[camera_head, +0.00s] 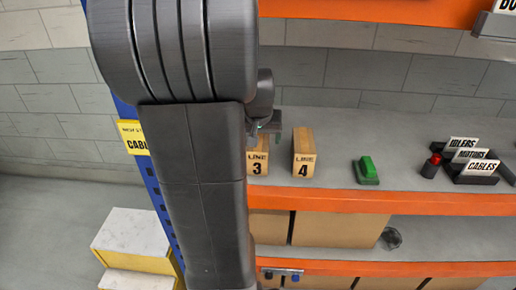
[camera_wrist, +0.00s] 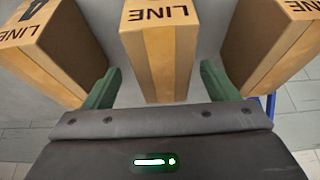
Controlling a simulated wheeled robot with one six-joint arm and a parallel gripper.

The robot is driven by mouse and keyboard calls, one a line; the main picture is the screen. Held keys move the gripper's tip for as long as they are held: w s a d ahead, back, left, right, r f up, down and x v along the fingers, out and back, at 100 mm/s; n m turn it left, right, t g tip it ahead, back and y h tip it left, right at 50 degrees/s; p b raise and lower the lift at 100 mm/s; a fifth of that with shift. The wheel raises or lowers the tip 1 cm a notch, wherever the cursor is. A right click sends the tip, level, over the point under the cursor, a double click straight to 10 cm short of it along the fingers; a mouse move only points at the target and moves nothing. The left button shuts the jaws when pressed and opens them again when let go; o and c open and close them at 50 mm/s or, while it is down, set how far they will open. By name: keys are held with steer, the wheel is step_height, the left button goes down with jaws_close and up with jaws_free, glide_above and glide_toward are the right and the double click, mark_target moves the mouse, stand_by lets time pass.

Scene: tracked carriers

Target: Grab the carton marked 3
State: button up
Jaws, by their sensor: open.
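The carton marked 3 (camera_head: 258,162) is a tan box with "LINE 3" on its front, upright on the grey shelf and partly hidden by my arm. My gripper (camera_head: 266,128) is open just above and beside it. In the wrist view, my green fingers (camera_wrist: 160,88) stand apart on either side of a carton (camera_wrist: 160,62) with "LINE" upside down. Its digit is out of frame; its position fits the carton marked 3. Contact cannot be told.
The carton marked 4 (camera_head: 303,160) stands close to the right; a carton also shows at left in the wrist view (camera_wrist: 50,62). Another carton (camera_wrist: 272,48) is at right there. A green block (camera_head: 367,172) and sign holders (camera_head: 473,172) stand farther right. An orange shelf edge (camera_head: 400,201) runs in front.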

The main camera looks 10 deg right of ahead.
steer(key=x, duration=0.4)
steer(key=shift+w+a+f, duration=0.1)
steer(key=shift+w+f, duration=0.2)
steer(key=shift+f, duration=0.25)
stand_by(0.3)
steer(key=shift+c, duration=0.4)
steer(key=shift+r, duration=0.1)
steer(key=c, duration=1.4)
